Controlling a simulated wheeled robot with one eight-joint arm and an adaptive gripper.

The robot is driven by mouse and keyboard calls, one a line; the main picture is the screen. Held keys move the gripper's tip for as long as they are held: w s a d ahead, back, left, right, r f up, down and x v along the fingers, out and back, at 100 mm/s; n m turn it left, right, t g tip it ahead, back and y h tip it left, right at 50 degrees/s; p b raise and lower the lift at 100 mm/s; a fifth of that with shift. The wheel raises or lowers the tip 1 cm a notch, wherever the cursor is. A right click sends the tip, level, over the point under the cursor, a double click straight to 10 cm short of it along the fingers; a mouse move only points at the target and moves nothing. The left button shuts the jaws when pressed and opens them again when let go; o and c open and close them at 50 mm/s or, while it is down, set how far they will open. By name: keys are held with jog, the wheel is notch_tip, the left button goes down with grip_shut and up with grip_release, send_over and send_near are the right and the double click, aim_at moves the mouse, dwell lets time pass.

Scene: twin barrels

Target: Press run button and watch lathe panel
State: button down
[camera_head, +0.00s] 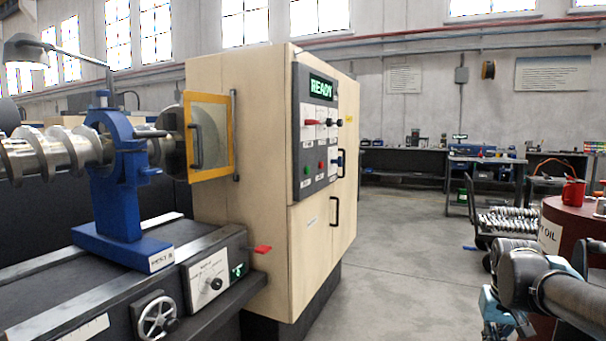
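The lathe panel (317,190) is a dark plate on the front of a beige cabinet (235,235). Its display (320,87) shows READY in green letters. Below are a red lever (311,122) and a dark-knobbed lever (336,122). Lower down are a green button (307,170), a red button (321,165) and a blue-handled control (340,161). The labels are too small to read, so I cannot tell which is the run button. My gripper (503,318) appears at the lower right, apart from the panel; its fingers are not clear.
The lathe bed (200,243) with a blue rest (118,190) and crankshaft (45,155) fills the left. A dark red oil barrel (578,228) with a red can (572,192) stands right. Clear floor (400,250) lies between.

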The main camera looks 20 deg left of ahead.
jog(key=shift+w+a, duration=0.25)
jog(key=shift+a, duration=0.05)
jog(key=w+a+r+t+y, duration=0.2)
jog(key=w+a+r+t, duration=0.1)
jog(key=w+a+r, duration=0.85)
jog(key=w+a+r+t+y, duration=0.3)
jog(key=w+a+r, duration=0.5)
jog(key=w, duration=0.7)
jog(key=w+a+r+m+t+y, duration=0.1)
jog(key=w+a+r, duration=0.3)
jog(key=a, duration=0.5)
jog(key=w+a+r+m+t+y, duration=0.1)
jog(key=w+a+r, duration=0.3)
jog(key=a, duration=0.5)
jog(key=w+a+r+m+t+y, duration=0.1)
jog(key=w+a+r+y, duration=0.2)
jog(key=a, duration=0.6)
jog(key=shift+w+r, duration=0.95)
jog(key=shift+w, duration=0.4)
